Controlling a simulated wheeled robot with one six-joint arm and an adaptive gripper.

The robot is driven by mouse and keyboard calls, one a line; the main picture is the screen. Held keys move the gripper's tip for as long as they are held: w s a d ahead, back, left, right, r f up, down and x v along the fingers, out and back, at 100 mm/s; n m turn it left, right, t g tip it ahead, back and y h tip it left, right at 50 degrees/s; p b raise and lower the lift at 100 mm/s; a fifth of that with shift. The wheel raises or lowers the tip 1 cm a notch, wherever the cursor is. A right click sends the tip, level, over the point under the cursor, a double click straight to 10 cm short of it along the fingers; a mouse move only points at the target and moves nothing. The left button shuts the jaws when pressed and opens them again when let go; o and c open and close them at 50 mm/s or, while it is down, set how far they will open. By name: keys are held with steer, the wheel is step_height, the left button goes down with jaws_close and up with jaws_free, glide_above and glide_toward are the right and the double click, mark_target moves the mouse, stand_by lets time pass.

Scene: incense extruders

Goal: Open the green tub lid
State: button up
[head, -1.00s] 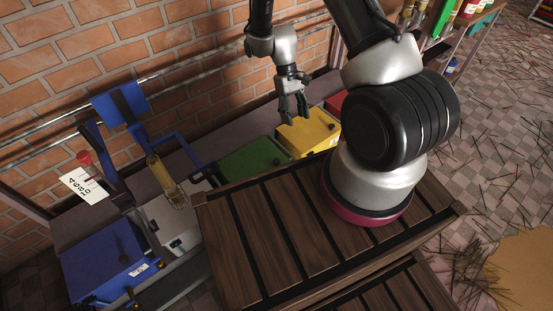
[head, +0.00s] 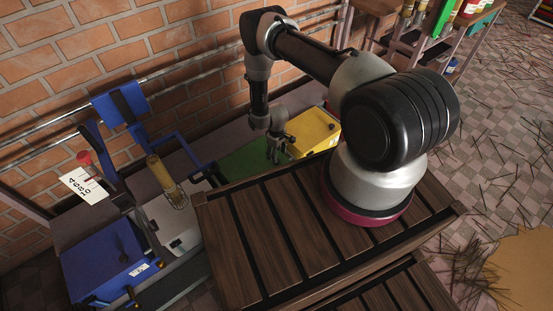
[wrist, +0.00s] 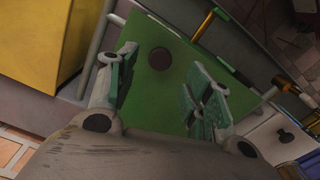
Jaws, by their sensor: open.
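The green tub (head: 240,163) stands on the bench by the wall, and its green lid is shut in the head view. In the wrist view the flat green lid (wrist: 150,92) fills the middle, with a round dark knob (wrist: 160,59) on it. My gripper (head: 279,152) is above the right part of the green lid in the head view. In the wrist view the gripper (wrist: 165,85) is open and empty, its fingers on either side of the knob but apart from it. The height gap between fingertips and knob is hard to judge.
A yellow tub (head: 315,130) stands right beside the green one. A white machine (head: 170,222) with a brass tube and blue lever, and a blue box (head: 103,262), stand to the left. A slatted wooden table (head: 270,235) lies in front.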

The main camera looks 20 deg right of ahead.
steer(key=shift+f, duration=2.3)
jaws_close()
